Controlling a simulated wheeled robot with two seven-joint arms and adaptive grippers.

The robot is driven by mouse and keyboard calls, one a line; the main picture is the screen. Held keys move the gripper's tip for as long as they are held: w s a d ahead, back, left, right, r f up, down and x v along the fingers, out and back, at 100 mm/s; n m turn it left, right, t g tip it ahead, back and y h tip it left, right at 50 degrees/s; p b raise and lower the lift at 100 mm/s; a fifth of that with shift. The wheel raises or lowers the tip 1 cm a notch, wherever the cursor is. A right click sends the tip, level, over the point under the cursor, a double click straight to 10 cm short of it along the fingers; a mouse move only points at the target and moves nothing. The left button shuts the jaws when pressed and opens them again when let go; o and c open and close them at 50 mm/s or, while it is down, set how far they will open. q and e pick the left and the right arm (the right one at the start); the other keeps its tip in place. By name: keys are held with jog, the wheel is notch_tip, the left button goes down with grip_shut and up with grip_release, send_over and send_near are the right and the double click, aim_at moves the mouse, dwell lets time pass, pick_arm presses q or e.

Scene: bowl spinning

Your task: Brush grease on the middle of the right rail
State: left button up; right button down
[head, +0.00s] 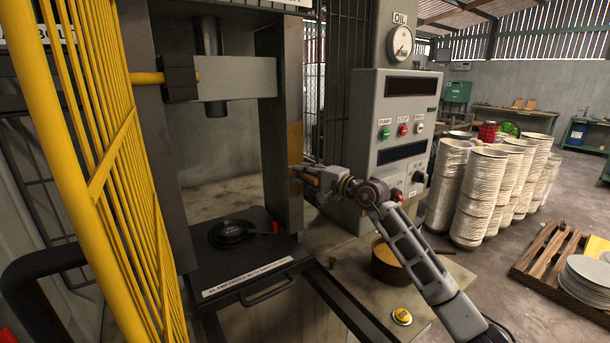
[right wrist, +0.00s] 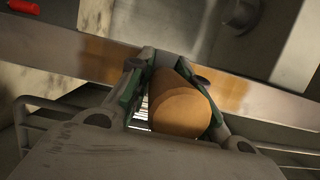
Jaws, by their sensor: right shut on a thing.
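The right rail (head: 283,130) is the upright steel post on the right of the press. An amber-brown patch (head: 296,176) shows on its face at mid-height. In the right wrist view the rail (right wrist: 30,42) crosses as a band with amber smears on both sides of the gripper. My right gripper (head: 318,178) is shut on a brush (right wrist: 182,108) with a brown rounded handle and is right beside the rail at the patch. The bristle tips are hidden, so contact cannot be told. A brown pot (head: 378,268) with yellowish grease stands below my right arm. My left gripper is out of view.
A yellow barred guard (head: 100,130) stands at the left. A black round die (head: 233,233) lies on the press bed (head: 240,283). A control box (head: 390,120) stands behind my right gripper. A yellow button (head: 402,316) is near the front. Bowl stacks (head: 480,190) are at right.

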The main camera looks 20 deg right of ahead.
aim_at(315, 180)
jog(key=shift+s+f+b, duration=0.1)
jog(key=shift+s+b, duration=0.2)
jog(key=shift+s, duration=0.15)
jog(key=shift+b+v, duration=0.35)
jog(key=shift+v, duration=0.6)
jog(key=shift+s+b, duration=0.6)
jog(key=shift+s, duration=0.35)
jog(key=shift+s+b, duration=0.3)
jog(key=shift+s, duration=0.2)
jog(key=v, duration=0.1)
jog(key=b+v, duration=0.2)
jog(key=shift+s+a, duration=0.2)
jog(key=shift+s, duration=0.1)
